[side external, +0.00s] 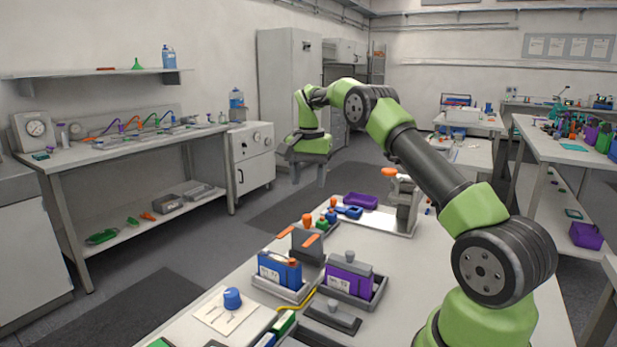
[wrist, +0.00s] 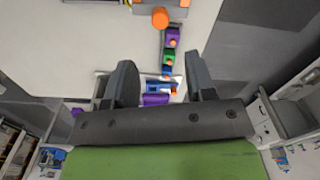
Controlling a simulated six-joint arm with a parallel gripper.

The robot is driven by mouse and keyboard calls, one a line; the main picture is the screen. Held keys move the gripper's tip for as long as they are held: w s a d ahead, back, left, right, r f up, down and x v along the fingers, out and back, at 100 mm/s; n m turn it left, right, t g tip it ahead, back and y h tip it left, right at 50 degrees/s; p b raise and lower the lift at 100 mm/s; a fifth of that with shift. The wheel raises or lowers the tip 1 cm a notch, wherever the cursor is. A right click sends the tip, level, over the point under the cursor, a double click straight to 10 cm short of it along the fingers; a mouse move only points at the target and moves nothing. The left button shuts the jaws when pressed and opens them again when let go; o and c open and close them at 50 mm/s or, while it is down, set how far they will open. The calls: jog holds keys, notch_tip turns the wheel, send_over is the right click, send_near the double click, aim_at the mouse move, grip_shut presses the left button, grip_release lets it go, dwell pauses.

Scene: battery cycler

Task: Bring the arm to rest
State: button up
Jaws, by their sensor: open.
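My gripper (side external: 308,174) hangs at the end of the green and black arm, raised in the air beyond the far left edge of the bench (side external: 405,267) in the side external view. Its two fingers point down and stand apart, with nothing between them. In the wrist view my gripper (wrist: 163,88) shows two grey fingers, open and empty. The bench top (wrist: 85,40) lies below and past the fingers in that view. The arm is stretched out from its base at the lower right.
A blue battery pack (side external: 280,273) and a purple one (side external: 349,277) sit in trays on the bench. A purple bin (side external: 360,201) and a grey press-like stand (side external: 405,200) with an orange knob are at its far end. A white cabinet (side external: 250,157) stands to the left.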

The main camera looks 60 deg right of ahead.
jog(key=s+a+r+n+t, duration=0.2)
jog(key=s+a+r+n, duration=0.1)
jog(key=a+r, duration=0.45)
jog(key=s+a+r+n+t, duration=0.2)
jog(key=s+a+r+n, duration=0.15)
jog(key=a+r, duration=0.4)
jog(key=s+a+f+n+t+y, duration=0.1)
jog(key=s+a+f+n, duration=0.1)
jog(key=s+a, duration=0.3)
jog(key=s+a+f+n+t+y, duration=0.1)
jog(key=s+a+f+n+t, duration=0.1)
jog(key=s+a, duration=0.4)
jog(key=s, duration=0.4)
jog(key=shift+s, duration=0.35)
